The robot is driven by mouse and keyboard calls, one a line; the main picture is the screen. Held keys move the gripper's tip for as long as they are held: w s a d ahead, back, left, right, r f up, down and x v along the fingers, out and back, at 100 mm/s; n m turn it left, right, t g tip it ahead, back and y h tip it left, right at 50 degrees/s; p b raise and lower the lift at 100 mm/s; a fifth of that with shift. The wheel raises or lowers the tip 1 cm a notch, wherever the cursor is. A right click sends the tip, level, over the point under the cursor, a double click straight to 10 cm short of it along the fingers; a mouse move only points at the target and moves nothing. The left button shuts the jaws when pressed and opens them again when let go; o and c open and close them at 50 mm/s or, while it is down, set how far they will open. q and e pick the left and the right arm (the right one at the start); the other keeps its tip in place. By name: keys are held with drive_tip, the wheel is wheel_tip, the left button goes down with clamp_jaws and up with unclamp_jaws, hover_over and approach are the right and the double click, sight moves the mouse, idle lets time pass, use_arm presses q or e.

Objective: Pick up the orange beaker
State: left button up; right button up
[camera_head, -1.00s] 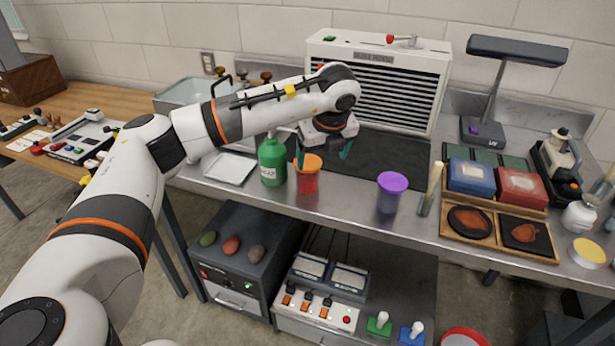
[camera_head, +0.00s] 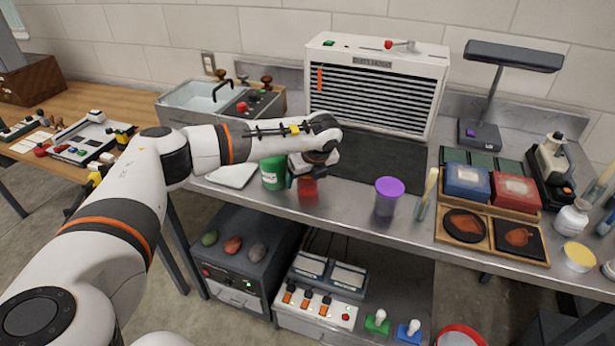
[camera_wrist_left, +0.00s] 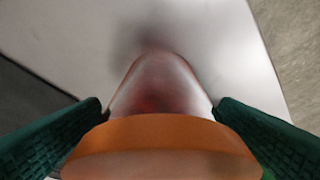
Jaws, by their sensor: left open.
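The orange beaker (camera_head: 308,190) stands on the metal bench, its upper part hidden behind my left gripper in the head view. In the left wrist view its orange rim (camera_wrist_left: 160,135) and reddish see-through body lie between the two green fingers. My left gripper (camera_head: 303,180) is down at the beaker, with its fingers open on either side of it. In the left wrist view the left gripper (camera_wrist_left: 160,112) shows a finger at each side of the beaker; whether they touch it I cannot tell. My right gripper is not in view.
A purple-lidded cup (camera_head: 387,196) stands to the right, with bare bench between. A white louvred unit (camera_head: 375,85) stands behind, and the bench front edge is near.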

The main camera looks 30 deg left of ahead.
use_arm(q)
drive_tip(key=shift+f, duration=0.25)
drive_tip(key=c, duration=1.1)
drive_tip(key=shift+c, duration=0.5)
drive_tip(key=shift+r, duration=0.15)
